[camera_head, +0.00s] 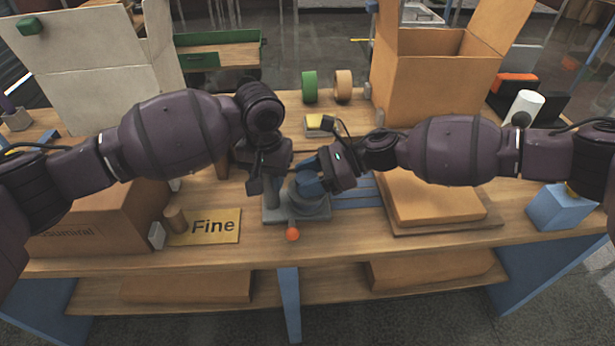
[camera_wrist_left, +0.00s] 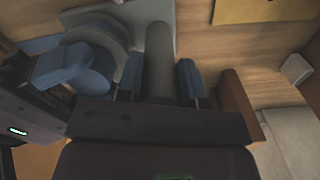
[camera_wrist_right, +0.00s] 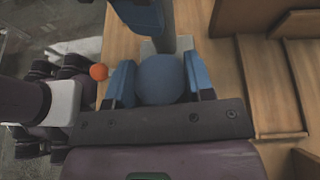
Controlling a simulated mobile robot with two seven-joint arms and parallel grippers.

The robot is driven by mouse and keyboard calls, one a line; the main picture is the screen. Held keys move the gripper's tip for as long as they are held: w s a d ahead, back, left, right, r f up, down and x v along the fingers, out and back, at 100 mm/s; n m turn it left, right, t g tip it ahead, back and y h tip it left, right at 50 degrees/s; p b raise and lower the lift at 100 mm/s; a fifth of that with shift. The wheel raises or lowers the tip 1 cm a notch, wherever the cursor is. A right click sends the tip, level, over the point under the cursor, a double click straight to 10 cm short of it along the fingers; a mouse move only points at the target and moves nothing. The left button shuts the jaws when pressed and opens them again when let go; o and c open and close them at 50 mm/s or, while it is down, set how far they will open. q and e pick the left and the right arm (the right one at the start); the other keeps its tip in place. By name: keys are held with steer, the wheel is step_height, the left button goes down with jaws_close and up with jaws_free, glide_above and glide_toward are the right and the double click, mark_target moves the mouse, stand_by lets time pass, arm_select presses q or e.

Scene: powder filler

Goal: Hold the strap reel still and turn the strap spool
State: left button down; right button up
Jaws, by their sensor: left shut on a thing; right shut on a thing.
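The strap reel is a grey stand (camera_head: 283,215) on the table, with an upright grey post and a round grey drum. My left gripper (camera_head: 266,183) is shut on the reel's post, which stands between its blue fingers in the left wrist view (camera_wrist_left: 158,55). The blue strap spool sits at the drum and shows as a rounded blue end in the right wrist view (camera_wrist_right: 160,78). My right gripper (camera_head: 313,178) is shut on that blue end, one finger on each side. In the head view, the grippers partly hide the post and spool.
An orange ball (camera_head: 292,234) is at the stand's front, near the table edge. A yellow "Fine" sign (camera_head: 213,228) and brown cylinder (camera_head: 176,219) lie to the left. A flat cardboard box (camera_head: 430,200) lies to the right; an open box (camera_head: 430,85) stands behind.

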steer(key=m+t, duration=0.4)
steer(key=t, duration=0.1)
steer(key=shift+s+h, duration=0.1)
steer(key=shift+h, duration=0.2)
steer(key=m+t+h, duration=0.2)
steer(key=m+t, duration=0.2)
steer(key=shift+a+m+t, duration=0.1)
steer(key=shift+m+t, duration=0.2)
steer(key=m+t+h, duration=0.3)
steer(key=m+h, duration=0.1)
steer(key=shift+f, duration=0.1)
steer(key=m+t+h, duration=0.1)
steer(key=m+h, duration=0.3)
steer(key=h, duration=0.1)
steer(key=shift+m+t, duration=0.3)
steer(key=shift+m, duration=0.1)
steer(key=o, duration=0.9)
steer(key=shift+n+y, duration=0.3)
steer(key=shift+n, duration=0.1)
